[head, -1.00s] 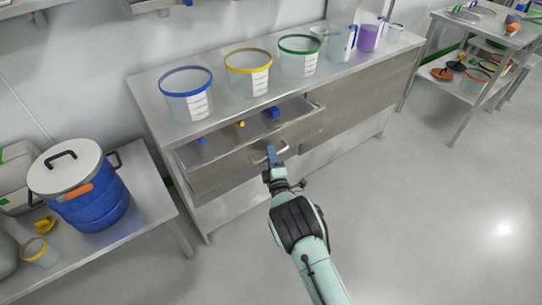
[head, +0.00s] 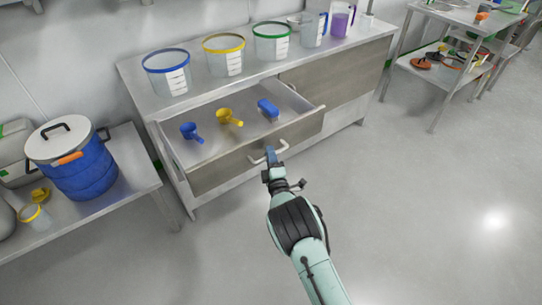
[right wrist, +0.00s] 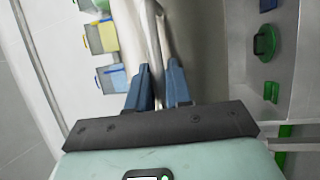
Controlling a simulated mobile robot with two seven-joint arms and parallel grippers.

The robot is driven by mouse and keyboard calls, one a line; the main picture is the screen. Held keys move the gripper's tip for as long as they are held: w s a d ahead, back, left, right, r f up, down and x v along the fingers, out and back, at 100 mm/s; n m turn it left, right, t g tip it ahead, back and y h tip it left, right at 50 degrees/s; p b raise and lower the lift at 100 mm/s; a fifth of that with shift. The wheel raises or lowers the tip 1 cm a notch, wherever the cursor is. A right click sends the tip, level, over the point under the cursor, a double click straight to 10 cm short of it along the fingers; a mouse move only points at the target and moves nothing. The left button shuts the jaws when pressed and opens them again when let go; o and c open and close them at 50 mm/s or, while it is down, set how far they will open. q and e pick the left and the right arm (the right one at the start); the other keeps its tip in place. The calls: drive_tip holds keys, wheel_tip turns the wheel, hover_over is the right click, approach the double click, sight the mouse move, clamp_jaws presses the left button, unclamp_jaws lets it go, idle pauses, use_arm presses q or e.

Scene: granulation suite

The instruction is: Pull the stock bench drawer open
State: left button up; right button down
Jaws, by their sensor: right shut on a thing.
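The stock bench (head: 215,82) stands against the wall in the head view. Its left drawer (head: 222,173) is pulled well out, and its inside shows. In it lie a blue scoop (head: 190,131), a yellow scoop (head: 228,117) and a blue item (head: 268,109). My right gripper (head: 270,152) is shut on the drawer's bar handle (head: 283,147) at the drawer front. In the right wrist view both blue fingers (right wrist: 161,88) close around the pale handle bar (right wrist: 158,45). My left gripper is not in view.
On the bench top stand clear buckets with blue (head: 167,72), yellow (head: 224,54) and green (head: 272,41) rims, and jugs. A left table (head: 122,205) holds a blue lidded drum (head: 83,170). A shelved cart (head: 440,75) stands right. The floor in front is clear.

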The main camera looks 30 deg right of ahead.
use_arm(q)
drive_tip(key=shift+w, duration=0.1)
use_arm(e)
drive_tip(key=shift+w, duration=0.1)
drive_tip(key=c, duration=1.4)
unclamp_jaws()
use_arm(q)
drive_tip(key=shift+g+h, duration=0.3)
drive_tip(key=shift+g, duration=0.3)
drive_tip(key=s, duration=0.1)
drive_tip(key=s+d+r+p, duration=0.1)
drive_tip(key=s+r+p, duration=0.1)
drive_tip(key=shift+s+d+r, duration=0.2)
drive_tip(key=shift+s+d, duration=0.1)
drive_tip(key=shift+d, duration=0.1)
use_arm(e)
drive_tip(key=v, duration=1.3)
drive_tip(key=shift+a, duration=0.15)
drive_tip(key=shift+f, duration=0.15)
